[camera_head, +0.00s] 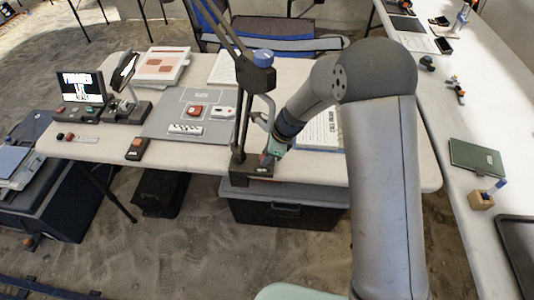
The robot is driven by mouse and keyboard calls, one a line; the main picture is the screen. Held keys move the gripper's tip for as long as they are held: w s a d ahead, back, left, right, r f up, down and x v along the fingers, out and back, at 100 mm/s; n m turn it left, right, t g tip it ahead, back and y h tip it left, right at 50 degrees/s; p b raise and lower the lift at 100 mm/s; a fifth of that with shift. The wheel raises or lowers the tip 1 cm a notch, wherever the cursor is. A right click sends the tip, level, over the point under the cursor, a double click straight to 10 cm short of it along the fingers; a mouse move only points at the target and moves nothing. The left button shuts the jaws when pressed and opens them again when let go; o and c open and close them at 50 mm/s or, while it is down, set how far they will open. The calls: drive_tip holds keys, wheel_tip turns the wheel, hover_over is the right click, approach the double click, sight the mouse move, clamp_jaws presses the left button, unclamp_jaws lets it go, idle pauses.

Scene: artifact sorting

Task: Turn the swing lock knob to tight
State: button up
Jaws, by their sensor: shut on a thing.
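A dark stand (242,125) with a tall post and angled arm is at the front edge of the white table, with a blue knob (263,57) near its top. My gripper (268,156) is low at the stand's base (240,170), right of the post. Its jaws are shut on a small part there, which appears to be the swing lock knob. The jaws mostly hide that part, so its shape and its turned position cannot be told. A small label shows on the base's front.
The white table (75,140) also holds a grey board (160,125) with a red button, a small screen (82,87), and papers. A dark bin (290,208) is below. My arm blocks the table's right part. Another table (440,110) runs along the right.

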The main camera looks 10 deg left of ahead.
drive_tip(key=shift+w+r, duration=0.1)
drive_tip(key=o, duration=1)
drive_tip(key=v, duration=1.7)
drive_tip(key=shift+r, duration=0.2)
drive_tip(key=shift+d, duration=0.1)
drive_tip(key=s+d+n+h, duration=0.1)
drive_tip(key=s+d+n, duration=0.4)
drive_tip(key=s+d, duration=0.2)
drive_tip(key=s+d+r+n+h, duration=0.1)
drive_tip(key=s+d+n+h, duration=0.1)
drive_tip(key=s+d+n, duration=0.4)
drive_tip(key=s+d+n+t+h, duration=0.1)
drive_tip(key=s+d+n, duration=0.5)
drive_tip(key=s, duration=0.6)
drive_tip(key=shift+d+r, duration=0.1)
drive_tip(key=shift+d, duration=0.55)
drive_tip(key=shift+d+r, duration=0.15)
drive_tip(key=shift+d, duration=0.5)
